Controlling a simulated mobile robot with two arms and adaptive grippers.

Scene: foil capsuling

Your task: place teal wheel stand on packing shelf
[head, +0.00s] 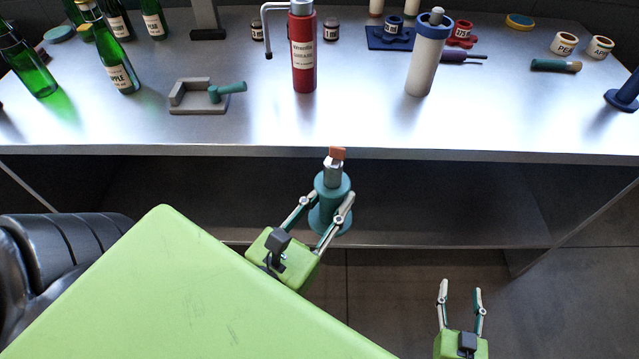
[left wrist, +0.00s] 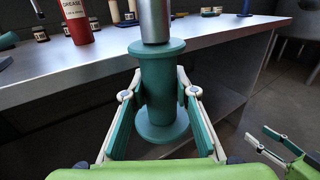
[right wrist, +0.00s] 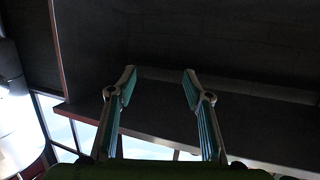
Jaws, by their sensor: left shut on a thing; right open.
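The teal wheel stand (head: 330,207) is a teal spool-shaped body with a round base flange and a grey metal top with an orange-brown tip. My left gripper (head: 328,206) is shut on its teal body and holds it upright in front of the bench's front edge. In the left wrist view the stand (left wrist: 160,88) sits between both fingers, its orange tip out of frame. My right gripper (head: 461,288) is open and empty at the lower right, low in front of the bench. The packing shelf may be the dark lower shelf (head: 430,205) under the bench top; I cannot tell for certain.
The metal bench top (head: 350,125) carries green bottles (head: 110,60) at left, a red grease bottle (head: 303,60), a white cylinder with a blue collar (head: 423,70) and a grey block with a teal handle (head: 200,97). The bench's front middle is clear.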

